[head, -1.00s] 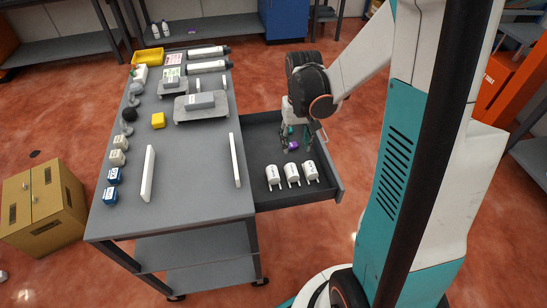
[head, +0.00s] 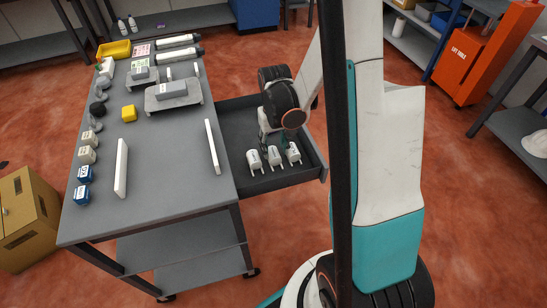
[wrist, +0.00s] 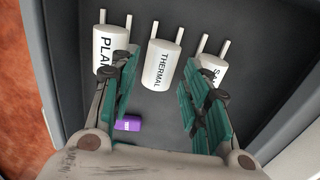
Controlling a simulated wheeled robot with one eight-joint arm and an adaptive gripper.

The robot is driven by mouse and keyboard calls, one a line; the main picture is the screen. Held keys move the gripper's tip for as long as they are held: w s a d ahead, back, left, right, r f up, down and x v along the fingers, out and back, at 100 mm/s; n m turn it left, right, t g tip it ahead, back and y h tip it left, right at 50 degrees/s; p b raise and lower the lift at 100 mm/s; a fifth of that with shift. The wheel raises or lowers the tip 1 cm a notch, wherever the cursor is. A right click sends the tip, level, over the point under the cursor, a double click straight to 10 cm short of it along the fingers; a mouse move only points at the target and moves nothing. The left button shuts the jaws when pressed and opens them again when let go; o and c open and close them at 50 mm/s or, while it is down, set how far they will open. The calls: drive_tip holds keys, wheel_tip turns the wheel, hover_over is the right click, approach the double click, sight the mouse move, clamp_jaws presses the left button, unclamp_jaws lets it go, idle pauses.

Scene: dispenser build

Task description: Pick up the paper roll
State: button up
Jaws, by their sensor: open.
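Three white paper rolls lie side by side in the open drawer. In the wrist view, the left roll (wrist: 108,50) reads "PLA…", the middle roll (wrist: 161,64) reads "THERMAL", and the right roll (wrist: 206,72) begins "SA". The head view also shows the left roll (head: 254,160), middle roll (head: 274,157) and right roll (head: 293,154). My gripper (wrist: 158,72) is open and empty, its teal fingers reaching toward the rolls from either side of the THERMAL one. In the head view my wrist hangs over the drawer just behind the rolls.
A small purple item (wrist: 129,123) lies in the drawer between my fingers. The drawer (head: 312,172) has raised walls close around the rolls. The grey cart top (head: 165,165) beside it holds upright white panels (head: 121,168), a yellow block (head: 129,113) and other parts.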

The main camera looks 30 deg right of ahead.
sight(273, 152)
drive_tip(key=f, duration=0.1)
drive_tip(key=f+b, duration=0.1)
drive_tip(key=f, duration=0.1)
drive_tip(key=shift+w+f, duration=0.25)
drive_tip(key=shift+f, duration=0.15)
drive_tip(key=shift+c, duration=0.6)
drive_tip(key=c, duration=0.7)
drive_tip(key=shift+r, duration=0.15)
